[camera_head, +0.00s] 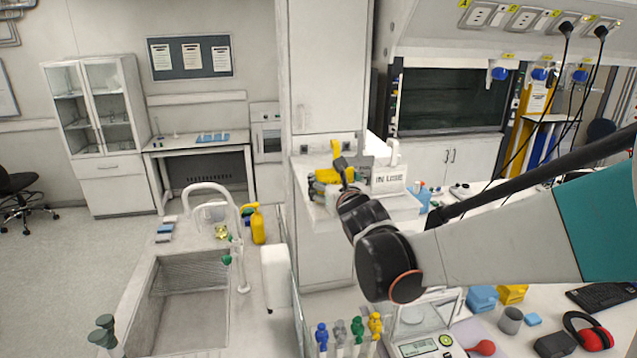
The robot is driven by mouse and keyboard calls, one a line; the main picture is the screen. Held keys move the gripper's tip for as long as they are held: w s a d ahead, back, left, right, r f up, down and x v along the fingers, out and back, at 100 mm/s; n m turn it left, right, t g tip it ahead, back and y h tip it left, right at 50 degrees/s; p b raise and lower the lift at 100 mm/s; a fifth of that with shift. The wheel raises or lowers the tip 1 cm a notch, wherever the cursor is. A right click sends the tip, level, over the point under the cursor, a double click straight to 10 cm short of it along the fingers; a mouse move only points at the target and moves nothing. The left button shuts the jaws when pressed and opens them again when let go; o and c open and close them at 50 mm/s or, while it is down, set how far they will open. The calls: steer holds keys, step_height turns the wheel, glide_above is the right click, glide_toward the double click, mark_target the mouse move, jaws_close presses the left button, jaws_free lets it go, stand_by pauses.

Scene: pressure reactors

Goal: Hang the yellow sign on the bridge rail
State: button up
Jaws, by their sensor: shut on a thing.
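My gripper (342,168) is small and far off at the end of my arm, over a white bench top in the middle of the view. It is shut on a yellow piece (327,175), which I take to be the yellow sign. Its face and any lettering cannot be made out, and the fingers partly cover it. A white sign (388,182) lettered "IN USE" is just to the right of the gripper, with a white hook-like part above it. I cannot pick out the bridge rail clearly.
A white pillar (325,70) stands behind the gripper. A sink (190,310) with a tall tap and a yellow bottle (257,226) are at left. A balance (425,345), blue and yellow boxes and red earmuffs (590,335) are at lower right. Black cables hang at right.

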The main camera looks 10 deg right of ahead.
steer(key=shift+f, duration=0.3)
steer(key=o, duration=0.8)
